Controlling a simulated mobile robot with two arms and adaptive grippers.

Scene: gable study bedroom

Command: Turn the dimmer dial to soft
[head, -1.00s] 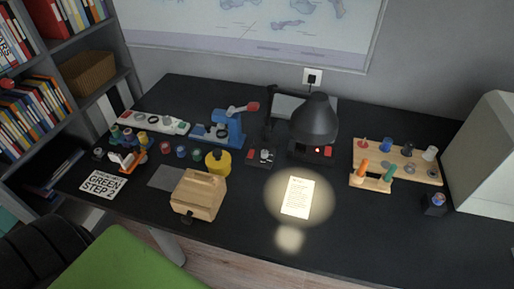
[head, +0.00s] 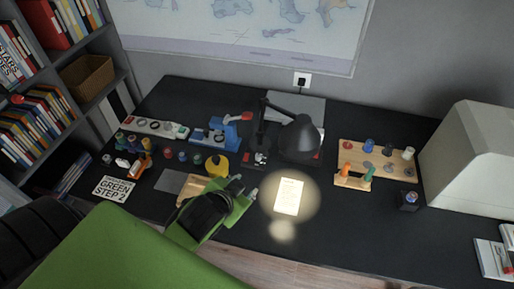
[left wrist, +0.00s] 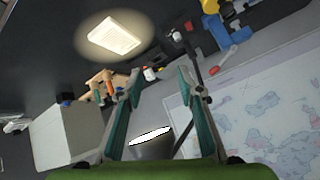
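A small dark control box with red and whitish parts (head: 260,158), which looks like the dimmer, sits on the desk left of the black lamp (head: 299,137). Its dial setting is too small to read. In the left wrist view, a similar small red and white part (left wrist: 177,36) shows beyond the fingertips. The lamp is lit and throws a bright pool on a paper note (head: 289,196). My left gripper (head: 246,187) is above the desk, in front of the control box and left of the note. In the wrist view its fingers (left wrist: 158,82) stand apart, with nothing held. My right gripper is not seen.
A wooden box (head: 188,187) is partly hidden behind my left gripper. A yellow object (head: 216,165) and a blue device (head: 214,133) stand left of the control box. A wooden peg board (head: 378,150) and a dark box with a blue knob (head: 409,200) are right.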

